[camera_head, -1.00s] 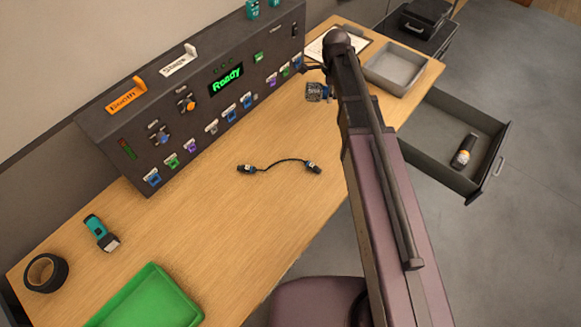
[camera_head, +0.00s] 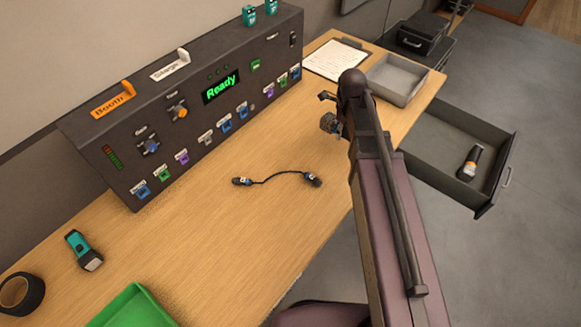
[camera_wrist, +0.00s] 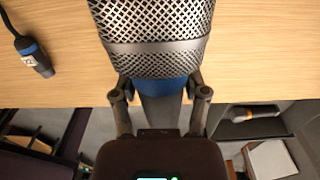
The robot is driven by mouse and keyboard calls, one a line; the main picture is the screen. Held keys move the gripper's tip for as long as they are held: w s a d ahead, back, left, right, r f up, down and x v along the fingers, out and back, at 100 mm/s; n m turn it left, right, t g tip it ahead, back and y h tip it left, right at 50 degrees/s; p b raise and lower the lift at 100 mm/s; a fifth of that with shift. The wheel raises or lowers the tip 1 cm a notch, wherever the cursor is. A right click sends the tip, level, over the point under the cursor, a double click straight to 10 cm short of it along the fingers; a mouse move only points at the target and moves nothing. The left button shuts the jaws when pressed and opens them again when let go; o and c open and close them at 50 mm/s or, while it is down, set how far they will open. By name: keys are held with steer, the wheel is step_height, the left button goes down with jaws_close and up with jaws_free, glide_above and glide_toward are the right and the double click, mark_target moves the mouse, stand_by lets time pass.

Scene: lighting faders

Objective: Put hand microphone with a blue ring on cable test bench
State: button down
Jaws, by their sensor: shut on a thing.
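The hand microphone with a blue ring (camera_wrist: 152,40) fills the top of the wrist view, its silver mesh head pointing up in the picture. My gripper (camera_wrist: 160,92) is shut on it just below the blue ring (camera_wrist: 165,85). The wooden bench (camera_head: 225,225), which I take as the cable test bench, spans the head view. My arm hides most of the gripper there. I cannot tell the microphone's exact height above the wood.
A dark console (camera_head: 105,150) with a green "Ready" display stands along the back. A short cable (camera_head: 275,177) lies mid-bench. A grey tray (camera_head: 397,75), clipboard (camera_head: 336,58), teal torch (camera_head: 83,250), black tape roll (camera_head: 20,293) and green tray (camera_head: 130,308) surround it. An open drawer (camera_head: 490,200) holds an orange-ringed microphone (camera_head: 471,162).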

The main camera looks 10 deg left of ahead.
steer(key=b, duration=0.1)
glide_above(315, 117)
steer(key=s, duration=0.1)
steer(key=shift+s+d+f, duration=0.15)
steer(key=shift+d+f, duration=0.1)
steer(key=shift+f, duration=0.45)
steer(key=shift+w+a, duration=0.2)
steer(key=shift+w, duration=0.15)
steer(key=shift+w+a+f+b, duration=0.15)
steer(key=shift+w+f+b, duration=0.05)
steer(key=shift+f+b, duration=1.6)
steer(key=shift+b, duration=0.25)
steer(key=shift+f, duration=0.2)
steer(key=shift+c, duration=0.5)
jaws_free()
steer(key=shift+r, duration=0.3)
